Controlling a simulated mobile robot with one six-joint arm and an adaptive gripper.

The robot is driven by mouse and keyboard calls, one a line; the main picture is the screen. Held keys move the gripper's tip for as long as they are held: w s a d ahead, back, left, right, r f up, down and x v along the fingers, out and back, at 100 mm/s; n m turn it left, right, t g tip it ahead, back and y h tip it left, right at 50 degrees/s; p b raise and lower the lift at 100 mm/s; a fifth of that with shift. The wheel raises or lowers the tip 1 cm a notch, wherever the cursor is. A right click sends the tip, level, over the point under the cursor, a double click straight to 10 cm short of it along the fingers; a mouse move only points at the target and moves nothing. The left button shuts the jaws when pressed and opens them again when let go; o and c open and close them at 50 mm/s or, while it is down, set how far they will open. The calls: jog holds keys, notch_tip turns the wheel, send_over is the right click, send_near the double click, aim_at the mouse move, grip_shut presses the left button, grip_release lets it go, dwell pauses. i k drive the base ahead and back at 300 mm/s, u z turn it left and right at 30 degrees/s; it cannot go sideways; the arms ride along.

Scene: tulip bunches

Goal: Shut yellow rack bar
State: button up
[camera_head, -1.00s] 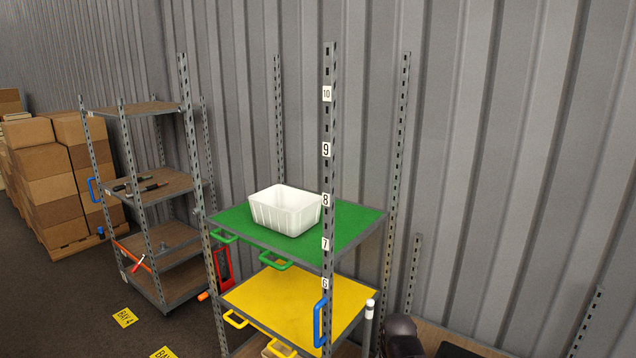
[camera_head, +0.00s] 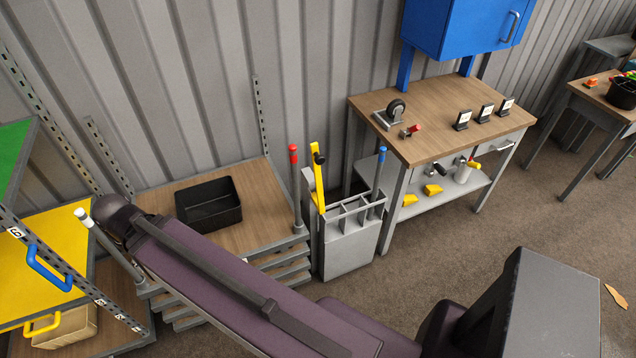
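A yellow bar (camera_head: 317,180) stands nearly upright at the left side of a grey slotted rack (camera_head: 350,250) in the middle of the view. A dark knob sits near its upper end. I cannot tell how its lower end joins the rack. A blue-topped bar (camera_head: 381,165) stands at the rack's right side. My dark arm crosses the lower part of the view, in front of the low shelf and beside the rack. My gripper does not show.
A red-topped post (camera_head: 294,185) stands left of the rack, by a low wooden shelf (camera_head: 160,195) with a black bin (camera_head: 208,205). A shelving unit with a yellow shelf (camera_head: 40,260) is at left. A workbench (camera_head: 440,125) stands right; the floor (camera_head: 500,240) before it is open.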

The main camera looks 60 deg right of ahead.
aim_at(317, 159)
jog(key=z, duration=1.1)
jog(key=k, duration=0.9)
jog(key=z, duration=0.5)
jog(key=i, duration=0.75)
